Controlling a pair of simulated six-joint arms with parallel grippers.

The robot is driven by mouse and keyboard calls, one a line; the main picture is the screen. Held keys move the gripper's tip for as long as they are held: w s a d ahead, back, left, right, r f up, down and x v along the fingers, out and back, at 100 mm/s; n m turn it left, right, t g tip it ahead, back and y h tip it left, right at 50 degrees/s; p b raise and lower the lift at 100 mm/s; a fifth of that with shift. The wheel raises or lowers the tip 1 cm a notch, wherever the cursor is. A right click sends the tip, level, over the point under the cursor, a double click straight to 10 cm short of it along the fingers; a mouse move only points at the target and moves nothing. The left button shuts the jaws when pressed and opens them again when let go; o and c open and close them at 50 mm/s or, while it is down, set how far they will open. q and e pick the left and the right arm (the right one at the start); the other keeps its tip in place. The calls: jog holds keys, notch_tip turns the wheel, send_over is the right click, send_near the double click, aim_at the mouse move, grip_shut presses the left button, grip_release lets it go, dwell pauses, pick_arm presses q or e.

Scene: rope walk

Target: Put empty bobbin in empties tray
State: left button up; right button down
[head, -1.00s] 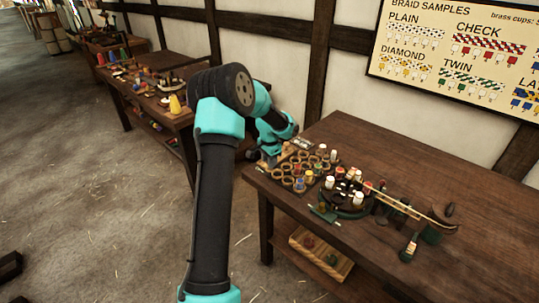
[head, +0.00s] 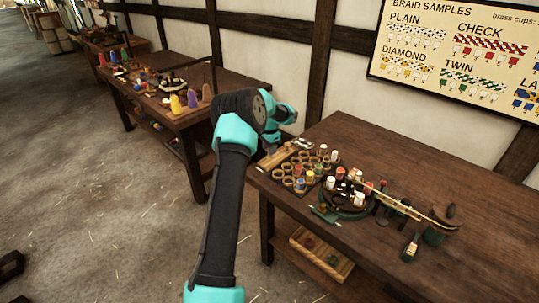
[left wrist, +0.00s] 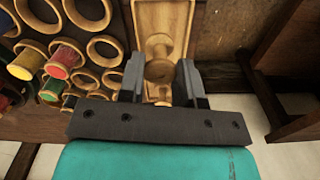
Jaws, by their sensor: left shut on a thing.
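My left gripper (head: 270,145) is over the left end of the near table, small and partly hidden by its own arm in the head view. In the left wrist view its two dark fingers (left wrist: 160,82) are closed on a plain wooden empty bobbin (left wrist: 159,70). The bobbin is over the long wooden empties tray (left wrist: 178,12); whether it touches the tray floor I cannot tell. The tray also shows in the head view (head: 279,158) at the table's left edge. My right gripper is not in view.
Beside the tray are several round wooden rings, some holding coloured bobbins (left wrist: 63,54). A wooden crate (head: 321,256) sits on the lower shelf. The table's back right is clear.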

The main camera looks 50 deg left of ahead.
pick_arm(q)
jog(key=shift+a, duration=0.1)
jog(key=shift+w+a+f, duration=0.1)
jog(key=shift+w+a, duration=0.05)
jog(key=shift+w, duration=0.1)
jog(key=shift+s+f, duration=0.1)
jog(key=shift+f, duration=1.6)
jog(key=shift+f, duration=0.15)
jog(key=o, duration=0.9)
notch_tip(320, 180, up, 12)
jog(key=shift+r, duration=0.15)
